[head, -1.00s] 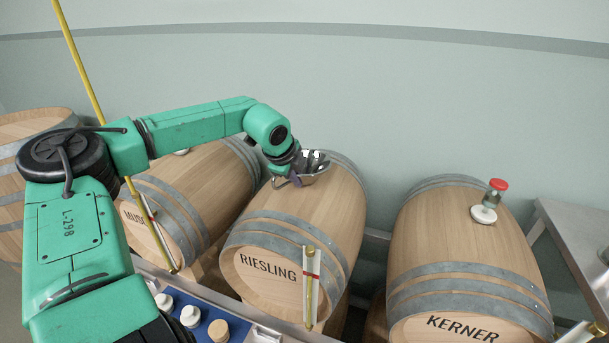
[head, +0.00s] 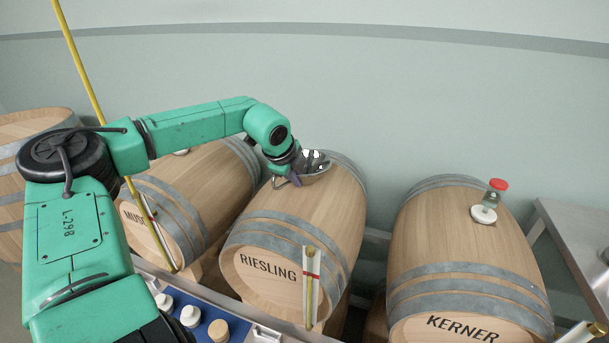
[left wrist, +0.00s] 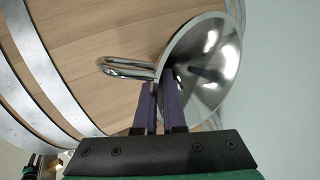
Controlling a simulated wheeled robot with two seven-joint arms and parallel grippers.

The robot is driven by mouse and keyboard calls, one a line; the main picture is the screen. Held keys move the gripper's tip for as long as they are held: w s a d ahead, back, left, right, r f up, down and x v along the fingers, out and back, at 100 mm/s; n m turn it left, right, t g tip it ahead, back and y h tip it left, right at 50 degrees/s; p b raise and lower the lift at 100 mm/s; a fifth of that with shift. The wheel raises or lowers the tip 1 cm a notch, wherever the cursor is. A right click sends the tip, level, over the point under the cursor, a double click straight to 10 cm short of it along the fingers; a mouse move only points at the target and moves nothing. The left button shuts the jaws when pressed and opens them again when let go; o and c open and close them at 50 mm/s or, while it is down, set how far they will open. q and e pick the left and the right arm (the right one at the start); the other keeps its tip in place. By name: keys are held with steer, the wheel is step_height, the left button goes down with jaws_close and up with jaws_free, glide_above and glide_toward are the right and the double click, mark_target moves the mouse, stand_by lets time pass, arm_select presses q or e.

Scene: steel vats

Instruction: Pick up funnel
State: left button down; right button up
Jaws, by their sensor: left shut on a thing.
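The funnel (head: 315,167) is a shiny steel cone with a wire handle. It is at the top of the Riesling barrel (head: 300,215) in the head view. My left gripper (head: 292,170) is at the funnel's near left side. In the left wrist view the funnel (left wrist: 212,65) opens toward the camera, and its looped handle (left wrist: 125,68) points left. The purple fingers of my left gripper (left wrist: 162,88) are shut on the funnel's rim. The funnel's spout is hidden, so I cannot tell whether it sits in the barrel. My right gripper is out of view.
A blue tray (head: 215,316) with several bungs is in front. A yellow pole (head: 85,70) rises at left. A steel table (head: 570,240) is at right.

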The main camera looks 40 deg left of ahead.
arm_select(q)
steer(key=shift+w+r, duration=0.1)
steer(key=shift+r, duration=0.15)
step_height(320, 180, up, 20)
steer(key=b, duration=0.1)
steer(key=shift+f, duration=0.2)
stand_by(1.7)
